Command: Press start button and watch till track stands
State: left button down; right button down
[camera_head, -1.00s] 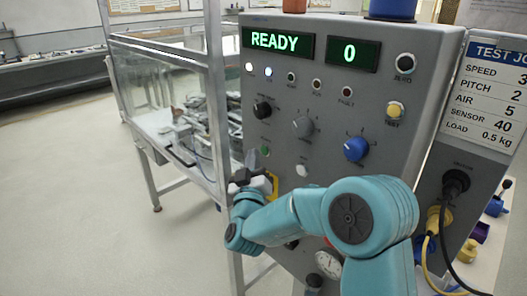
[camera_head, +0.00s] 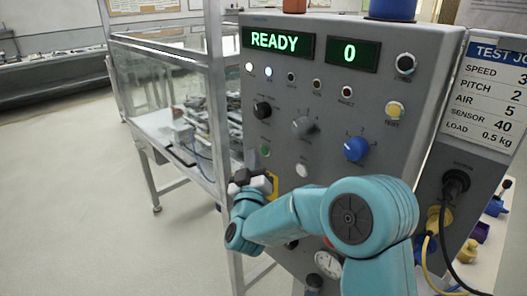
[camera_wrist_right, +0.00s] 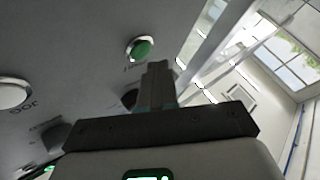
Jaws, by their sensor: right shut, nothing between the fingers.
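The grey control panel (camera_head: 330,115) shows a lit green READY display (camera_head: 278,41) and a second display reading 0 (camera_head: 349,53). A small green button (camera_head: 265,152) sits on the panel's lower left; it also shows in the right wrist view (camera_wrist_right: 140,48). My right gripper (camera_head: 252,178) is just below that button in the head view. In the right wrist view its fingers (camera_wrist_right: 158,78) are shut and empty, with the tips close to the button. I cannot tell whether they touch it. My left gripper is out of view.
A clear-walled test enclosure (camera_head: 165,85) on a metal frame stands left of the panel. A blue knob (camera_head: 356,149), a yellow button (camera_head: 393,110) and a white button (camera_head: 302,170) are on the panel. A TEST JOB card (camera_head: 490,90) hangs at right. Open floor lies left.

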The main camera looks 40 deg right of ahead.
jog(key=shift+d, duration=0.1)
jog(key=shift+d+b, duration=0.3)
jog(key=shift+d, duration=0.05)
